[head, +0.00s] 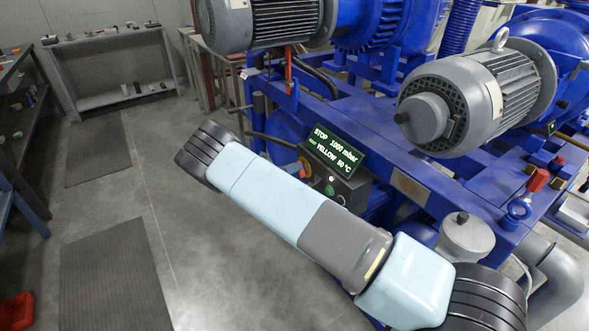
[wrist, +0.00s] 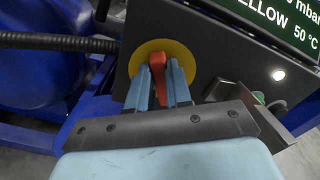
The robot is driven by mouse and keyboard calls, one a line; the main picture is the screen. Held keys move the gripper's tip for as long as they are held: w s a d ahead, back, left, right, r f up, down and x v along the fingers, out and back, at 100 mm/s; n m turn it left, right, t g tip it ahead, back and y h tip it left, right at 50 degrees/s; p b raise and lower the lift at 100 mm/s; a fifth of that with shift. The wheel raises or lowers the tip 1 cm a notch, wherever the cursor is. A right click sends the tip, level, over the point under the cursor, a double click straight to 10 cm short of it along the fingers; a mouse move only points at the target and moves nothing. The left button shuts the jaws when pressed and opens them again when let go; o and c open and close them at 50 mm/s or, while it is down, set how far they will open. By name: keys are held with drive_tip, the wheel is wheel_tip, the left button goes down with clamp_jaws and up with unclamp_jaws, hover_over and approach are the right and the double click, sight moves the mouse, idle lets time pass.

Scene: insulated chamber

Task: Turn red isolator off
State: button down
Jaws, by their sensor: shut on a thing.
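The red isolator handle (wrist: 158,68) sits on a round yellow plate (wrist: 181,54) on the side of a dark control box (wrist: 218,52) in the wrist view. The handle looks about upright, leaning slightly. My gripper (wrist: 158,88) has its two light-blue fingers on either side of the handle and is shut on it.
The control box's green display (head: 334,150) reads STOP, 1000 mbar, YELLOW, 50 °C. A lit white button (wrist: 278,75) is right of the isolator. A black corrugated hose (wrist: 60,42) runs in from the left. Blue machine frames and grey motors (head: 470,95) stand behind; open floor lies left.

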drive_tip(key=shift+w+a+f+n, duration=0.15)
drive_tip(key=shift+f+n, duration=0.1)
drive_tip(key=shift+n, duration=1.7)
drive_tip(key=shift+w+a+f+n, duration=0.1)
drive_tip(key=shift+f+n, duration=0.1)
drive_tip(key=shift+n, duration=1.8)
drive_tip(key=shift+w+a+f+n, duration=0.15)
drive_tip(key=shift+f+n, duration=0.1)
drive_tip(key=shift+n, duration=1.7)
drive_tip(key=shift+d, duration=0.1)
drive_tip(key=c, duration=1)
unclamp_jaws()
drive_tip(key=shift+c, duration=0.2)
drive_tip(key=v, duration=1.4)
drive_tip(key=shift+f, duration=0.15)
